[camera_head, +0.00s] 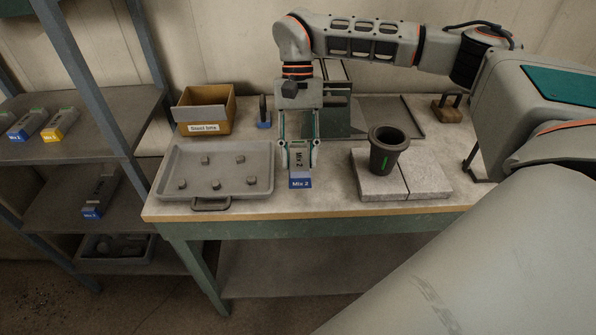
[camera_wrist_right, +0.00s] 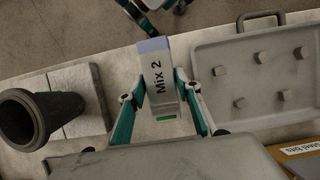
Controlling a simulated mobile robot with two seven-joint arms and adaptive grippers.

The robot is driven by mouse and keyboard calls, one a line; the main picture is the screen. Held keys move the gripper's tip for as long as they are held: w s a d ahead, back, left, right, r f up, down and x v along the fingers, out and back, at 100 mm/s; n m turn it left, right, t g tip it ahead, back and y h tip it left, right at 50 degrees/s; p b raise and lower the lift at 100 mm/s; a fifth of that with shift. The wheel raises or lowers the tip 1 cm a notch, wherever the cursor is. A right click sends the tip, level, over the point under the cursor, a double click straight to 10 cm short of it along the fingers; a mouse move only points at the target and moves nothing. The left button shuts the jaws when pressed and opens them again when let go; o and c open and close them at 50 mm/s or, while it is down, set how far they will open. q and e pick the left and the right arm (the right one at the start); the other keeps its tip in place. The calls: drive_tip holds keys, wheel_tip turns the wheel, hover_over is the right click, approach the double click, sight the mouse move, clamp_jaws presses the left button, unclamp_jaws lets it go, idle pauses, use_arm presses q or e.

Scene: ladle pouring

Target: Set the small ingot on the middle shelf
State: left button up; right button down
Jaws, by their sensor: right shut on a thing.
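The ingot, a grey bar marked "Mix 2" with a blue end label (camera_head: 300,183), is between the fingers of my right gripper (camera_head: 298,150). My right gripper is shut on it above the table, between the tray and the stone blocks. In the right wrist view the ingot (camera_wrist_right: 160,82) lies between both fingers; I cannot tell whether it touches the table. The shelf rack stands at the left, and its middle shelf (camera_head: 50,205) bears a dark ingot (camera_head: 97,195) with a blue label. Part of what looks like my left gripper (camera_wrist_right: 152,8) shows at the wrist view's top edge, cut off.
The grey tray (camera_head: 215,190) holds several small lumps. A cardboard box (camera_head: 205,112) stands behind it. A dark crucible (camera_head: 385,152) stands on pale blocks (camera_head: 420,182) at right. The upper shelf (camera_head: 110,125) bears blue- and yellow-labelled ingots. A rack post (camera_head: 105,95) rises in front of the shelves.

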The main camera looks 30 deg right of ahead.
drive_tip(key=shift+f, duration=2.55)
drive_tip(key=shift+f, duration=0.2)
drive_tip(key=c, duration=1.4)
unclamp_jaws()
drive_tip(key=shift+c, duration=0.2)
